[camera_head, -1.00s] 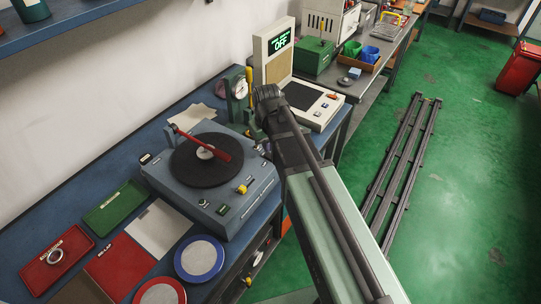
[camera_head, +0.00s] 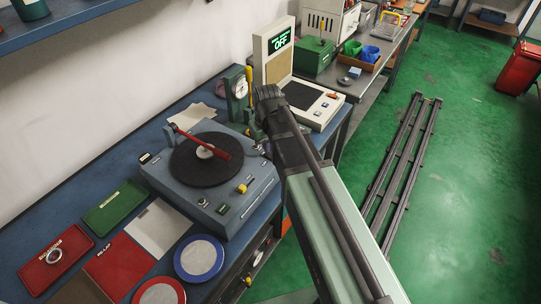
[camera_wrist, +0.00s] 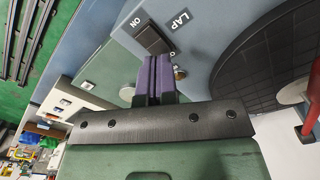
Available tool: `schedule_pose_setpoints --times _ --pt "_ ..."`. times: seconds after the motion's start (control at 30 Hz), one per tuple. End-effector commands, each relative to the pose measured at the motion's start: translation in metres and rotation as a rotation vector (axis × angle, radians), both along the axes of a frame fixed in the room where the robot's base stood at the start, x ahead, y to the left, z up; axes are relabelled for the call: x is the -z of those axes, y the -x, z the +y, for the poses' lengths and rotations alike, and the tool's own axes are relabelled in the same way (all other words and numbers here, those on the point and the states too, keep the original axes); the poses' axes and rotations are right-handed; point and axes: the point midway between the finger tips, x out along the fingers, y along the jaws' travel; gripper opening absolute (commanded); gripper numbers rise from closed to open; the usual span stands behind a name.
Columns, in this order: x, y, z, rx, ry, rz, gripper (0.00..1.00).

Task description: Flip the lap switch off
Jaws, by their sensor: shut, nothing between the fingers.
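The lap machine (camera_head: 235,205) is a blue-grey box with a dark round disc (camera_head: 205,160) on top. In the wrist view, a dark rocker switch (camera_wrist: 150,38) sits on its pale blue-grey top, beside a black LAP label (camera_wrist: 181,19). Small position labels stand at its two ends, partly covered. Which way the rocker is tipped is hard to tell. My gripper (camera_wrist: 155,60) shows its purple fingers pressed together, empty, with the tips just below the switch in the picture. I cannot tell whether they touch it.
A gauge on a green stand (camera_head: 238,88) is close behind the machine. A cream console with an OFF screen (camera_head: 281,41) stands beyond it. A red bar (camera_head: 202,141) reaches over the disc. Trays and round pads lie on the bench at the left front.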

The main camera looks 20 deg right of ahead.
Motion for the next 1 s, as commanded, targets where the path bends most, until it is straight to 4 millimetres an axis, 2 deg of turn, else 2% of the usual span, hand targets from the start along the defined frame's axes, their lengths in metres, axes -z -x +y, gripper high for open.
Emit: schedule_pose_setpoints --times 1.0 --pt "0.016 0.0 0.0 0.0 0.0 0.0 0.0"
